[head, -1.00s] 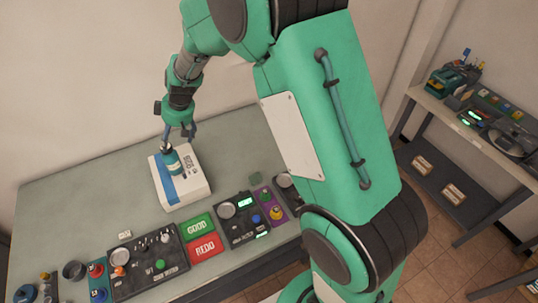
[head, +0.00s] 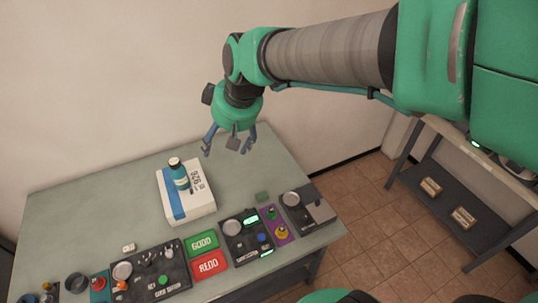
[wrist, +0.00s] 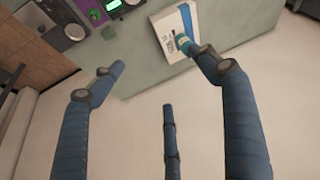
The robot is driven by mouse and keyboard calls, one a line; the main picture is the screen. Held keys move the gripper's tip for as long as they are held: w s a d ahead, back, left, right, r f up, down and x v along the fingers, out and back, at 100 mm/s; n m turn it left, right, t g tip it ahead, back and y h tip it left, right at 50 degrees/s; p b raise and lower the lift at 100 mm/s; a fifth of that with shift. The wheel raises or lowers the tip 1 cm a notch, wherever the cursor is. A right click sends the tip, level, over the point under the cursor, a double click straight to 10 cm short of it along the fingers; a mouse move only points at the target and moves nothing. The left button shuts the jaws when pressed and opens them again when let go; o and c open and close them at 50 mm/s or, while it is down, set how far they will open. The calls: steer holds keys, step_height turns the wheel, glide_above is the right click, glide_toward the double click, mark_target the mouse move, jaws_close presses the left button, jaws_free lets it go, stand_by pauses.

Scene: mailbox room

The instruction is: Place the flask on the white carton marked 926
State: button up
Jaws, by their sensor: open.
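The flask (head: 180,174) is a teal bottle with a dark cap and a pale label. It stands upright on the white carton (head: 201,196), which has a blue stripe and dark printing reading 926. The carton lies on the table in the head view. My gripper (head: 229,153) is open and empty, above and to the right of the flask, apart from it.
A green GOOD pad (head: 202,243) and a red REDO pad (head: 209,264) lie in front of the carton. Control panels (head: 150,272) line the table's front edge. The table behind the carton is clear. A shelf unit (head: 455,200) stands at the right.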

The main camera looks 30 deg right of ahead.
steer(key=s+d+r+m+h, duration=0.1)
steer(key=s+d+m, duration=0.1)
steer(key=s, duration=0.7)
steer(key=s+d+r+m+t, duration=0.1)
steer(key=s+d, duration=0.3)
steer(key=s, duration=0.6)
steer(key=shift+s+d+m+h, duration=0.3)
steer(key=shift+d+m+h, duration=0.1)
steer(key=shift+m, duration=0.1)
step_height(320, 180, down, 3)
steer(key=b, duration=0.2)
steer(key=shift+r+b, duration=0.15)
steer(key=shift+b, duration=0.25)
